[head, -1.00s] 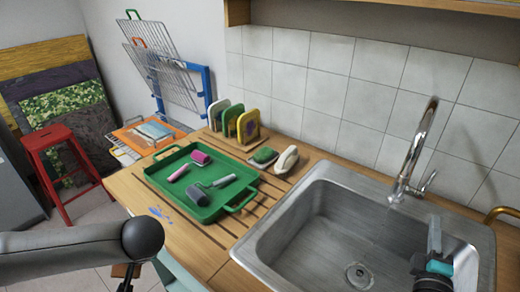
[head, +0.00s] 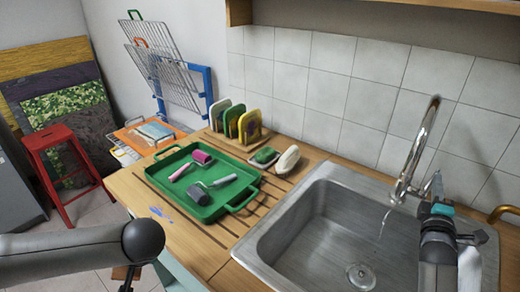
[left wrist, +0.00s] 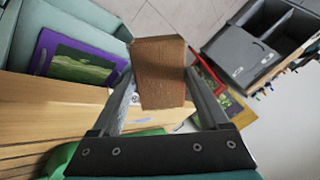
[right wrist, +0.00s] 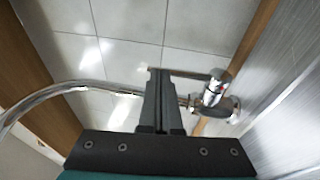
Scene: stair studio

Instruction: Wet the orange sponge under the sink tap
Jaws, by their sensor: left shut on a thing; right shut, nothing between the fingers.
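The orange sponge (left wrist: 160,65) shows in the left wrist view as a brownish-orange block. My left gripper (left wrist: 160,88) is shut on it, with a finger on each side. My right gripper (head: 437,188) is shut and empty beside the tap's lever (right wrist: 215,88). Whether it touches the lever I cannot tell. The sink basin (head: 315,235) lies below.
A green tray (head: 165,160) with paint rollers sits on the wooden counter left of the sink. A green pad (head: 265,156) and a pale rounded object (head: 287,159) lie by the sink's left back corner. A red stool (head: 55,140) stands on the floor.

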